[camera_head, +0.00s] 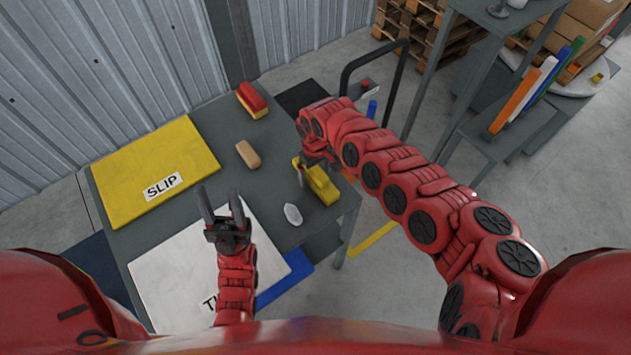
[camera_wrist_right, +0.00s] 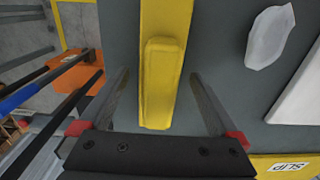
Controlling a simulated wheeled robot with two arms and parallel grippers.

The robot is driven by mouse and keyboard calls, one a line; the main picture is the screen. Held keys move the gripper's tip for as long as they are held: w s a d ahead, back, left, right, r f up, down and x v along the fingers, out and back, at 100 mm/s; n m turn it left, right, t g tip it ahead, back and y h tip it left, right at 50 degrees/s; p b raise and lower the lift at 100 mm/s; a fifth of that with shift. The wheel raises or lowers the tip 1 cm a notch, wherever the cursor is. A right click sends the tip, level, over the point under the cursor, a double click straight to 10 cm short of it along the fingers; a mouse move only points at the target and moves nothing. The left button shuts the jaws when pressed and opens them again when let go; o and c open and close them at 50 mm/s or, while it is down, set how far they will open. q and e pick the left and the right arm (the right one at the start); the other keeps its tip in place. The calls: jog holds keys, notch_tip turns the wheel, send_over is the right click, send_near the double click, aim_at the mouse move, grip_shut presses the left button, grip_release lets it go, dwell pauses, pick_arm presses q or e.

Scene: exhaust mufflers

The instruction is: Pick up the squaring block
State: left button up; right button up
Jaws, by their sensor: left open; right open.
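A yellow block (camera_head: 322,186), which looks like the squaring block, lies near the right edge of the grey table. In the right wrist view the yellow block (camera_wrist_right: 162,82) is a raised bar on a longer yellow strip (camera_wrist_right: 166,17). My right gripper (camera_head: 306,172) is over it and partly hides it in the head view. In the right wrist view the open fingers of my right gripper (camera_wrist_right: 158,76) stand on either side of the block, with gaps on both sides. My left gripper (camera_head: 220,196) is open and empty above the white sheet.
A yellow SLIP mat (camera_head: 140,165), a white sheet (camera_head: 180,265), a tan block (camera_head: 248,154), a red-and-yellow block (camera_head: 252,100) and a translucent pale piece (camera_head: 293,214) are on the grey table (camera_head: 215,120). A dark cart handle (camera_head: 375,58) stands beyond the right edge.

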jog(key=shift+f, duration=0.15)
grip_shut()
dwell(0.4)
